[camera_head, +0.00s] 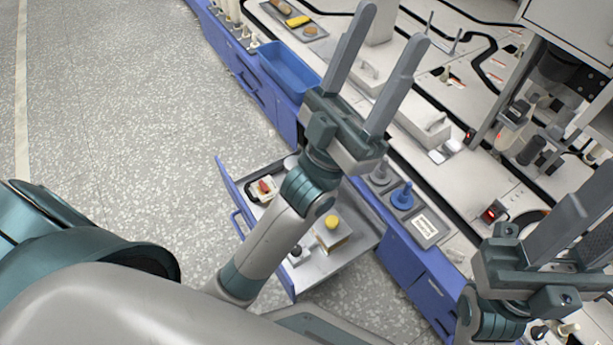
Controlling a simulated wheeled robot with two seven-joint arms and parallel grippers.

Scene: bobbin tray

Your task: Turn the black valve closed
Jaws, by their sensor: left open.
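I cannot pick out the black valve for certain. A small black-topped knob (296,251) sits in the open drawer, partly beside my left forearm. Another dark round knob (539,331) shows at the lower right edge, below my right gripper. My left gripper (401,22) is open and empty, its two long grey fingers pointing up the picture above the bench edge. It is apart from both knobs. My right gripper (588,202) is at the right edge, cut off by the frame; its fingers look apart, with nothing seen between them.
An open drawer (366,240) juts from the blue cabinets, holding a red-topped part (263,187) and a yellow-knobbed block (332,222). A blue bin (285,70) and blue valve-like part (402,197) lie along the bench. Speckled floor at left is clear.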

